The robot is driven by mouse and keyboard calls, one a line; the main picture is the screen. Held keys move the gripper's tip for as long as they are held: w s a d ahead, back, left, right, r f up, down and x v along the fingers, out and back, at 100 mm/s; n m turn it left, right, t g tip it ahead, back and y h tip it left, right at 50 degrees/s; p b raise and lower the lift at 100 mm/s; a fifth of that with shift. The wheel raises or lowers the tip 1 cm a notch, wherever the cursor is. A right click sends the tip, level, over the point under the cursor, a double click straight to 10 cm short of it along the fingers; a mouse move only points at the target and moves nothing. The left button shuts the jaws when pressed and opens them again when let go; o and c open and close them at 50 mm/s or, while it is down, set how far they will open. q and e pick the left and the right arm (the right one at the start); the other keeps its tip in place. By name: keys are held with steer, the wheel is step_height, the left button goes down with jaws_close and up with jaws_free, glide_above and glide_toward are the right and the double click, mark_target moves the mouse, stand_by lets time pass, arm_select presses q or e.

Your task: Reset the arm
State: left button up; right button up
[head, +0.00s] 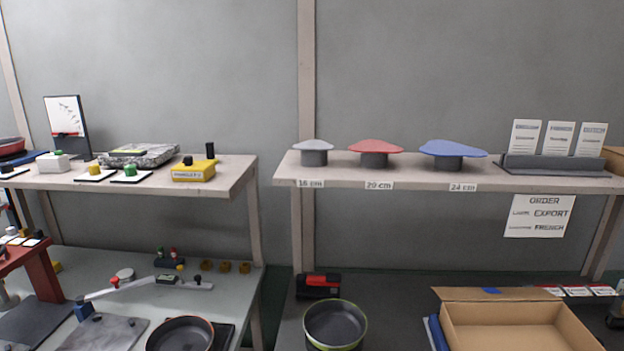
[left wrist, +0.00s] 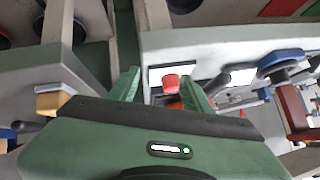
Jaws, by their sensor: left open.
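My left gripper (left wrist: 163,88) shows only in the left wrist view, its two green fingers spread apart. A small red cap (left wrist: 171,80) on an orange piece appears between the fingers. I cannot tell how far it is from them, and nothing is clearly gripped. Neither of my arms shows in the head view, and my right gripper is in no view.
The left shelf (head: 240,172) holds small knobbed blocks and a yellow box (head: 193,172). The right shelf (head: 400,180) holds grey, red and blue lids. Below are a green-rimmed pan (head: 335,325), an open cardboard box (head: 515,325) and a workbench (head: 225,265).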

arm_select(q)
steer(key=s+d+f+g+h, duration=0.1)
steer(key=s+f+g, duration=0.2)
steer(key=s, duration=0.4)
steer(key=s+d+f+g+h, duration=0.1)
steer(key=s+d+f+g, duration=0.2)
steer(key=s, duration=0.4)
step_height(320, 180, down, 27)
steer(key=s+a+g, duration=0.1)
steer(key=s, duration=0.1)
steer(key=s+a+f+g, duration=0.1)
steer(key=s+a+f, duration=0.2)
steer(key=s+f, duration=1.2)
steer(key=shift+s, duration=0.5)
steer(key=shift+a+f, duration=0.1)
